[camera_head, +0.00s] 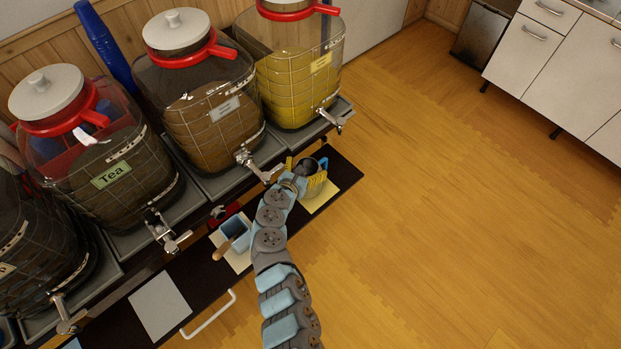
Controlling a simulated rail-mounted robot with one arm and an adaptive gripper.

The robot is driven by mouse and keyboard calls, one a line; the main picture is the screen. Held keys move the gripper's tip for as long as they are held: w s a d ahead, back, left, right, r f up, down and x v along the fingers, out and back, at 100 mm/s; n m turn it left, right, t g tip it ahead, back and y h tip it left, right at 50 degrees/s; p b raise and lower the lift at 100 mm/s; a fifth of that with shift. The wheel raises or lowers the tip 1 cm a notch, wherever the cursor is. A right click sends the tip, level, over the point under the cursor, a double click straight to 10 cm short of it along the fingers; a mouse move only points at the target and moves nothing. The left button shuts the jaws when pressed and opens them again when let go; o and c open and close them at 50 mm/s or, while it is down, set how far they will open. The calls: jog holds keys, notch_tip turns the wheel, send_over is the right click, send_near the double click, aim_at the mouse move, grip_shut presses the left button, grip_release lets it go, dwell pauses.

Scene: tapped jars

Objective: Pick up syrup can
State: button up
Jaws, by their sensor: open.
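My gripper (312,184) is at the end of my blue and grey arm, over the dark shelf in front of the jars. It is open, and its yellow finger parts show beside a small grey metal can (307,166) with a blue handle. The can stands by a pale yellow square on the shelf. My gripper partly hides it, and I cannot tell whether they touch. No label shows on it, so I cannot confirm it is the syrup can. A light blue container (234,230) with a wooden handle stands on another pale square, left of my arm.
Large tapped jars stand in a row behind the shelf, including a tea jar (95,165), a brown one (208,110) and a yellow one (290,75). Their metal taps (338,119) jut over the shelf. Stacked blue cups (103,45) stand behind. Open wooden floor lies right.

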jog(key=shift+b+x, duration=0.4)
jog(key=shift+x, duration=0.8)
jog(key=shift+r, duration=0.1)
jog(key=c, duration=1.1)
jog(key=shift+c, duration=0.3)
jog(key=shift+r, duration=0.15)
